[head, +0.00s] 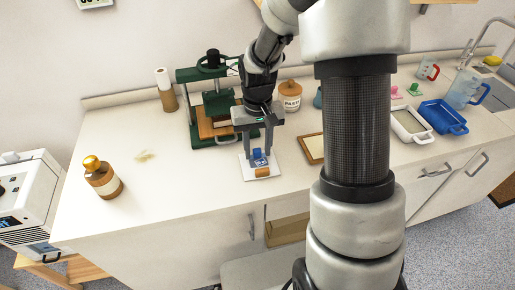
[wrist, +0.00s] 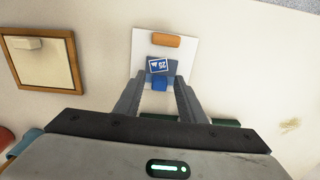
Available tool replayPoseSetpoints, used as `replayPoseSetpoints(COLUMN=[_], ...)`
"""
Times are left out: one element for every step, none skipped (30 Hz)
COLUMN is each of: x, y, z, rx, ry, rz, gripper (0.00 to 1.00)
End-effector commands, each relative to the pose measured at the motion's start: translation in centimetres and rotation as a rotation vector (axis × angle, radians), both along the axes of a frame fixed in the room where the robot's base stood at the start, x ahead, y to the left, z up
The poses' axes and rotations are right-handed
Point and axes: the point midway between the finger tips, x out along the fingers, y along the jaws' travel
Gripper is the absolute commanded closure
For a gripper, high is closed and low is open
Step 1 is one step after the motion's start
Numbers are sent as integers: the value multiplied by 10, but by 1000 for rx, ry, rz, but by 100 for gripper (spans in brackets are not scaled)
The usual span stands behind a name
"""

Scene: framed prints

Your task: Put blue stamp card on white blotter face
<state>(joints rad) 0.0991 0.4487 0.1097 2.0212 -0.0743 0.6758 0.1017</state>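The blue stamp card (head: 260,162) carries a white printed design and a raised blue grip block. It appears to lie flat on the white blotter face (head: 248,173), well within its edges; the card (wrist: 158,66) and blotter (wrist: 188,62) also show in the wrist view. An orange-brown block (head: 262,172) sits on the blotter near its front edge. My gripper (head: 257,150) points down over the blotter. In the wrist view its fingertips (wrist: 159,80) stand on either side of the blue grip block, with small gaps showing. The gripper looks open.
A green press (head: 217,102) with a wooden part stands just behind my gripper. A wood-framed panel (head: 312,148) lies to the right, partly hidden by my arm. A brown bottle (head: 102,178) stands left; a blue tray (head: 443,117) is far right. The left counter is mostly clear.

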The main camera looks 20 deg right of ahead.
Motion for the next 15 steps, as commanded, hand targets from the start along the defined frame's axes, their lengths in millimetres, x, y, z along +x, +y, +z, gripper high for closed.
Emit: replayPoseSetpoints(x=[2,2,2,2,1,2,1,2,2,2,1,1,1,1,1], y=[0,0,0,0,0,0,0,0,0,0,0,0,0,0,0], z=[9,14,22,28,35,44,51,58,67,73,79,86,91,95,101], rx=[0,0,-1,-1,-1,-1,-1,-1,0,0,0,-1,-1,-1,-1], ry=[-5,-6,-6,-7,-6,-7,-6,-7,-7,-6,-6,-5,-4,-5,-4], rz=[0,0,0,0,1,1,1,1,0,0,0,0,0,0,0], gripper=[64,64,64,64,64,64,64,64,64,64,64,64,64,64,64])
